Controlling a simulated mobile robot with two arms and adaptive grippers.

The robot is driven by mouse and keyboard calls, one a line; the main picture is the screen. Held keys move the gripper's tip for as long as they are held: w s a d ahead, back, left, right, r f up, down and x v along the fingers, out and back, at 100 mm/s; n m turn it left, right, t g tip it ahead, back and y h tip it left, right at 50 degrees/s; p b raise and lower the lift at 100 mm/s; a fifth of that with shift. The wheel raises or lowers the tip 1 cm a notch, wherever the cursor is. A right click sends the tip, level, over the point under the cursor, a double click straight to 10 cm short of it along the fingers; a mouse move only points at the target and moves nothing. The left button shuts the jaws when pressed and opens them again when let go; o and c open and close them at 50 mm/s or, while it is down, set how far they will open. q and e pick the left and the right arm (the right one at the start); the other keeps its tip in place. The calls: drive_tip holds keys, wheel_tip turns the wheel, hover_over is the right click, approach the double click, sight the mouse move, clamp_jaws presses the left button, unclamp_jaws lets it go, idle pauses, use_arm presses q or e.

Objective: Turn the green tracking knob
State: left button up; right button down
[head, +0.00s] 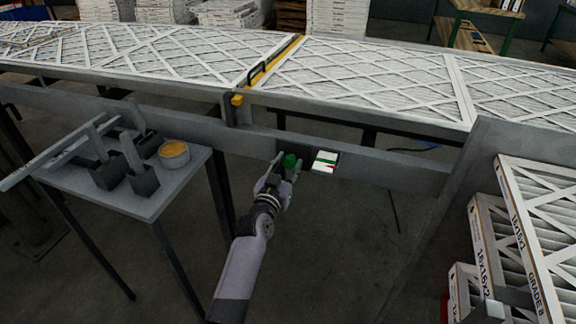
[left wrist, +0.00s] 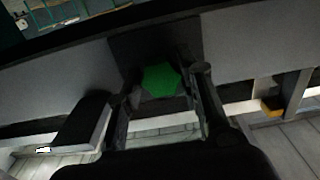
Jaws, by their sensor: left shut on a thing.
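The green tracking knob (head: 290,161) sits on a dark plate on the front rail of the conveyor in the head view. It also shows as a green faceted knob (left wrist: 161,80) in the left wrist view. My left gripper (head: 283,166) is at the rail with its fingers on both sides of the knob, shut on it. In the left wrist view, the fingers (left wrist: 160,92) flank the knob. Part of the knob's sides is hidden by the fingers. My right gripper does not show.
A white label with green and red marks (head: 324,161) is right of the knob. Framed filters (head: 350,72) lie on the conveyor. A grey side table (head: 155,203) with a yellow-topped tin (head: 174,154) stands left. Boxed filters (head: 510,240) are stacked at right.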

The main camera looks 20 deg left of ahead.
use_arm(q)
drive_tip(key=shift+c, duration=1)
drive_tip(key=shift+r+n+p, duration=0.1)
drive_tip(key=shift+n+p, duration=0.45)
drive_tip(key=shift+n, duration=0.45)
drive_tip(key=n+p, duration=0.1)
drive_tip(key=n, duration=0.1)
drive_tip(key=shift+a+n, duration=0.1)
drive_tip(key=shift+n, duration=0.2)
drive_tip(key=shift+n+p, duration=0.4)
drive_tip(key=shift+n, duration=2.1)
